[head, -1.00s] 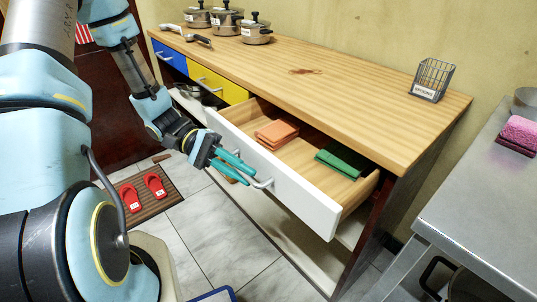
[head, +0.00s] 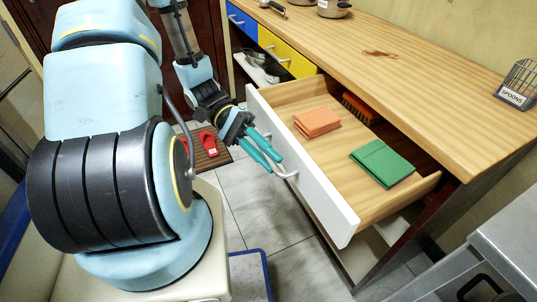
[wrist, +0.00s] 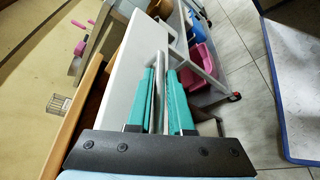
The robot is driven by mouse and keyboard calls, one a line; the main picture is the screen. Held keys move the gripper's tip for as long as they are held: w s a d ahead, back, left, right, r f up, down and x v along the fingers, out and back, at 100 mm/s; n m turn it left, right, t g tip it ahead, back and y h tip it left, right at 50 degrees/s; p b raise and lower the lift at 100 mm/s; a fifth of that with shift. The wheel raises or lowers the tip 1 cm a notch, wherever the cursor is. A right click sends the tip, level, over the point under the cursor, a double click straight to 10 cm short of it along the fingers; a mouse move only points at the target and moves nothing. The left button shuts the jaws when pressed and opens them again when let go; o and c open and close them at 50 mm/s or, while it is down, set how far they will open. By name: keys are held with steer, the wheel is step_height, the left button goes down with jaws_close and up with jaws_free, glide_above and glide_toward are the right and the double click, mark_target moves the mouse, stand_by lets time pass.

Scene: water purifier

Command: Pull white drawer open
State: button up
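The white drawer (head: 305,170) stands far out of the wooden counter, its inside open to view. It holds a folded orange cloth (head: 317,122) and a folded green cloth (head: 382,163). A metal bar handle (head: 286,174) is on its front; it also shows in the wrist view (wrist: 160,80). My gripper (head: 267,156) is at the handle, outside the drawer front. In the wrist view, its two teal fingers (wrist: 161,100) lie on either side of the bar, close against it. The exact contact at the fingertips is partly hidden.
Blue (head: 240,21) and yellow (head: 286,51) drawers are shut at the left. A brush (head: 360,108) lies at the drawer's back. The counter top (head: 400,80) carries pots and a spoon basket (head: 518,85). A grey metal table (head: 510,235) stands right. Red slippers (head: 208,142) lie on a mat.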

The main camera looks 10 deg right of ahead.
steer(key=o, duration=0.4)
steer(key=shift+c, duration=0.2)
steer(key=v, duration=1)
steer(key=shift+w+a+r, duration=0.15)
steer(key=shift+w+a, duration=0.05)
steer(key=shift+w, duration=0.15)
steer(key=w+a+r+n+t+y, duration=0.4)
steer(key=a+t+y, duration=0.45)
steer(key=t, duration=0.55)
step_height(320, 180, up, 15)
steer(key=p, duration=1.3)
steer(key=shift+s+r+t+p, duration=0.2)
steer(key=shift+t+p, duration=0.1)
steer(key=shift+p, duration=0.1)
